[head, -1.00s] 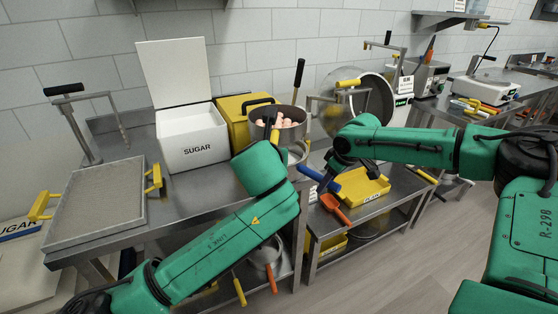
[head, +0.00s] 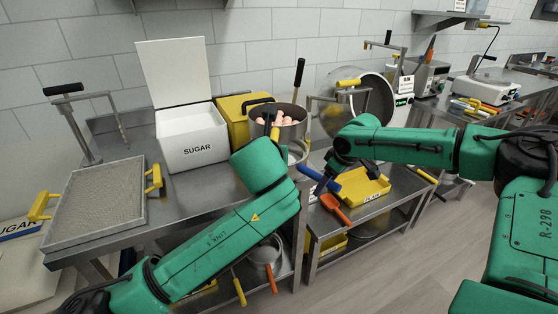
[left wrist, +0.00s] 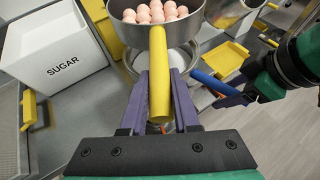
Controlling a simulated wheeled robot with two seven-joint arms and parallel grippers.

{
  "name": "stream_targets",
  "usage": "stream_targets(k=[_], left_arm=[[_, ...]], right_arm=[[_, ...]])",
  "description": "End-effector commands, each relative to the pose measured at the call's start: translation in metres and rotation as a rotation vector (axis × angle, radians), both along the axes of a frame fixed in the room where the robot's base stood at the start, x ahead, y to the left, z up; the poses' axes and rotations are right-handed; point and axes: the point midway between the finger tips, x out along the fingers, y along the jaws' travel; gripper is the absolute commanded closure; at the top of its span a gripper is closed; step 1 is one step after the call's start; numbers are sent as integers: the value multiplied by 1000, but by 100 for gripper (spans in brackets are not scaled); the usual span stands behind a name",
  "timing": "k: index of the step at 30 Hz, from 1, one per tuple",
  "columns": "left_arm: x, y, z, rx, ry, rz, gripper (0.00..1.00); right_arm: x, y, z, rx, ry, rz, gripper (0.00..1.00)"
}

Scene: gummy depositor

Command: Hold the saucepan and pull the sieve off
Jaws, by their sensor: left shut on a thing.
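My left gripper (left wrist: 160,100) is shut on a yellow handle (left wrist: 159,75), which I take to be the sieve's. The handle also shows in the head view (head: 276,131). Beyond the fingers is a round silver vessel with a pale inside (left wrist: 182,58), partly hidden by the handle and fingers.
The white sugar bin (head: 193,152) stands to the left. A yellow tray (head: 365,190) and an orange-handled tool (head: 336,208) lie on the lower table at right. A framed screen (head: 95,205) lies at left.

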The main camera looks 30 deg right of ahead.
Motion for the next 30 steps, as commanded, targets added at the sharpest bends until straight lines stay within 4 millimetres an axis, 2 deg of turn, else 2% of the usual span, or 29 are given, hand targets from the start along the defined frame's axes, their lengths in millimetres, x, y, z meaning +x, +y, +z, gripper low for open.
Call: stream_targets(k=[8, 11, 21, 25, 30], left_arm=[[0, 0, 1, -1, -2, 0, 100], [0, 0, 1, -1, -2, 0, 100], [0, 0, 1, -1, -2, 0, 100], [0, 0, 1, -1, -2, 0, 100], [0, 0, 1, -1, -2, 0, 100]], right_arm=[[0, 0, 3, 0, -2, 0, 34], [-3, -2, 17, 2, -7, -1, 34], [-31, -12, 97, 1, -6, 0, 34], [-37, -13, 110, 1, -1, 0, 34], [-38, -14, 113, 1, 1, 0, 34]])
